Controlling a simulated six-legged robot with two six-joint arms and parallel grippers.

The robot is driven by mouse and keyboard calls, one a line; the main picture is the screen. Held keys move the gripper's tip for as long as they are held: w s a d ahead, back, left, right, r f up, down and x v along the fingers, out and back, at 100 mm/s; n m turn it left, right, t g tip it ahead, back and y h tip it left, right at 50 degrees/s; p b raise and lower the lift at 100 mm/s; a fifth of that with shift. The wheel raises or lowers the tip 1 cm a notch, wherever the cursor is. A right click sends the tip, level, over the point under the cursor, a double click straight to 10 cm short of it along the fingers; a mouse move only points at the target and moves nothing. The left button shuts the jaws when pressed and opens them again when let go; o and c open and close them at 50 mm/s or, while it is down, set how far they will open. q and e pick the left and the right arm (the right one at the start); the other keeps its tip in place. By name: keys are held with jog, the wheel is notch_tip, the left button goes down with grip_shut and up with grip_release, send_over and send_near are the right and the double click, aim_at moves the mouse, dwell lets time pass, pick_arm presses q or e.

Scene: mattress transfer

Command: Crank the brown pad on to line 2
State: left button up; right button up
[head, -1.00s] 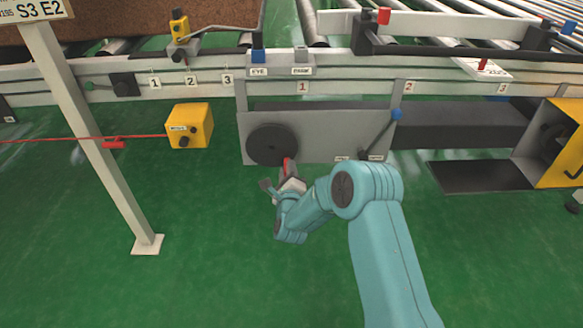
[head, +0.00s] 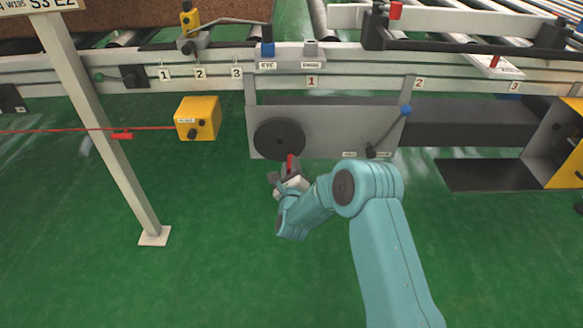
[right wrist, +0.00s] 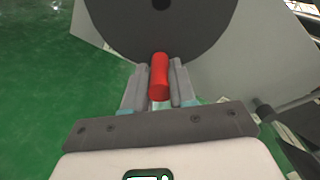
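The brown pad (head: 150,10) lies on rollers at the top left of the head view, cut off by the frame's top. A dark crank wheel (head: 279,138) sits on a grey panel below the rail, with a red handle (head: 290,163) on its lower edge. My right gripper (head: 289,172) is at this handle. In the right wrist view the red handle (right wrist: 159,76) stands between the two fingers, which close on it with hardly any gap, below the dark wheel (right wrist: 160,25). Number plates 1, 2 (head: 419,84) and 3 run along the right rail. My left gripper is not in view.
A yellow box (head: 198,118) with knobs hangs left of the panel. A white post (head: 110,150) stands at the left, with a red cord (head: 60,130) across it. A blue-knobbed lever (head: 405,111) is on the panel's right. The green floor in front is clear.

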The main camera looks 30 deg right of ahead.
jog(key=o, duration=0.3)
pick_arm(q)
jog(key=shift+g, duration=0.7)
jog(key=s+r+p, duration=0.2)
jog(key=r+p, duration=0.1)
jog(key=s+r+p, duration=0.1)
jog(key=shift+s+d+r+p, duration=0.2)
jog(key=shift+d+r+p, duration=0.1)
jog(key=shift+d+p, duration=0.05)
pick_arm(e)
jog(key=v, duration=1.6)
jog(key=shift+a, duration=0.2)
jog(key=shift+s, duration=0.1)
